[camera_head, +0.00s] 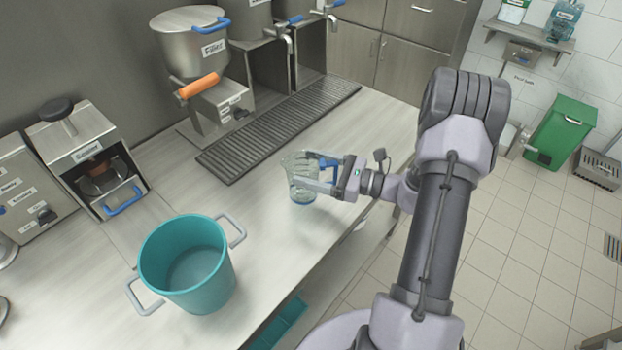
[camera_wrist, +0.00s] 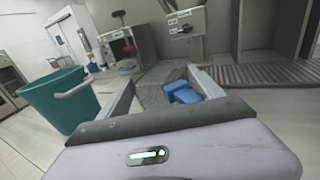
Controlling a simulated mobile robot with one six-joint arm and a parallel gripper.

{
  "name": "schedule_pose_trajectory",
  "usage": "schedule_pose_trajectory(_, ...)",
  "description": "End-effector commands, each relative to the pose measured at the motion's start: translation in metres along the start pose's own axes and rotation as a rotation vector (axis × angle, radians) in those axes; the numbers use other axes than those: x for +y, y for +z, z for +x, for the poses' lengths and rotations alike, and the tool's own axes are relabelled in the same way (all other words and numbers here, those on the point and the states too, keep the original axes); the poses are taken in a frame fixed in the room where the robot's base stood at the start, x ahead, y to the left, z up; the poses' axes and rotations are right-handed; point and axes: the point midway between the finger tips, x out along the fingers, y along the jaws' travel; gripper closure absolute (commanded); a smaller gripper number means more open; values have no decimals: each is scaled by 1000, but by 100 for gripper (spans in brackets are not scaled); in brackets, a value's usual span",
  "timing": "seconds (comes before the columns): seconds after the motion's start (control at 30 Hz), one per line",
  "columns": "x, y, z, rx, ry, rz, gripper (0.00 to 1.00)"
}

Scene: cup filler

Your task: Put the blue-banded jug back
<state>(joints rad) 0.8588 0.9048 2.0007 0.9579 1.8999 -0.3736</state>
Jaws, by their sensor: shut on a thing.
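A clear jug (camera_head: 298,178) with a blue handle (camera_head: 329,164) is upright at the counter's front edge, right of the teal pot. My gripper (camera_head: 325,178) is shut on the jug from the right side. In the wrist view the blue handle (camera_wrist: 182,92) shows between the fingers of my gripper (camera_wrist: 165,88), with the jug's clear wall (camera_wrist: 155,90) behind it. I cannot tell whether the jug's base touches the counter.
A teal pot (camera_head: 150,262) with two grey handles stands on the counter (camera_head: 262,205) at front left. A drip grate (camera_head: 290,122) runs along the dispensers at the back. A filler machine (camera_head: 185,45) with an orange handle stands behind. A wall shelf (camera_head: 533,36) is at upper right.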

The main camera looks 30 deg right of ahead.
Motion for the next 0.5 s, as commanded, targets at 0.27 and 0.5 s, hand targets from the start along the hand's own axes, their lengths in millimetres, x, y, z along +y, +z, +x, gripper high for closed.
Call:
schedule_pose_trajectory(0.27,1,-26,0,0,0,1,94)
schedule_pose_trajectory(0.5,1,-29,0,0,0,1,10)
